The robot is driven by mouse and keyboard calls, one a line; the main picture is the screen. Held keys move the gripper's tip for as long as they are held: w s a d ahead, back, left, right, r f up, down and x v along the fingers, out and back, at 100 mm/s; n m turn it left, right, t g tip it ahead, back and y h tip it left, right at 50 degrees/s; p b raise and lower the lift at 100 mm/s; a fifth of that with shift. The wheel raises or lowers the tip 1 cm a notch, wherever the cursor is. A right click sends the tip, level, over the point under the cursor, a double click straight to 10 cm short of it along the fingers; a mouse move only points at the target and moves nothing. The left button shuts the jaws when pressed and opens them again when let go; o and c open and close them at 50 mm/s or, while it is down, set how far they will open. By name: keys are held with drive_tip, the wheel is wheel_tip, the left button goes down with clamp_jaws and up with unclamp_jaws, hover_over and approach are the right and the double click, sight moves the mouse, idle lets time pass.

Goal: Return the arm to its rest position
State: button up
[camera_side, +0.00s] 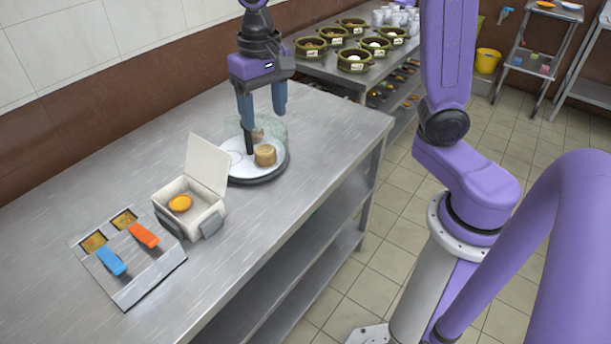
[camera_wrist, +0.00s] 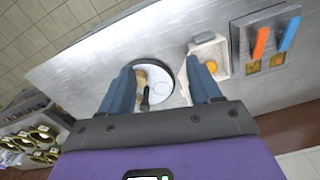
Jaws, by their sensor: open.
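My gripper (camera_side: 262,116) hangs pointing down over the round tray (camera_side: 262,178) on the steel counter. Its two blue fingers are apart. In the wrist view my gripper (camera_wrist: 160,70) has its fingers spread on either side of the tray (camera_wrist: 178,100), with nothing clamped between them. A tan round piece (camera_side: 265,155) sits on the tray's pale surface. A slim black upright piece (camera_side: 249,142) shows just below one finger; I cannot tell whether they touch. A clear cover stands at the back of the tray, partly hidden.
An open white box (camera_side: 189,208) with a yellow-orange item stands left of the tray. A panel with blue and orange levers (camera_side: 128,258) is at the front left. Green-rimmed pots (camera_side: 355,60) stand on the bench behind. The counter's right part (camera_side: 335,125) is clear.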

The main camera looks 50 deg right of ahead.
drive_tip(key=s+d+f+n, duration=0.2)
drive_tip(key=s+n, duration=0.5)
drive_tip(key=s, duration=0.4)
drive_tip(key=s+d+f+n, duration=0.3)
drive_tip(key=s+n, duration=0.5)
drive_tip(key=s, duration=0.3)
drive_tip(key=shift+s+d+f, duration=0.25)
drive_tip(key=shift+d, duration=0.35)
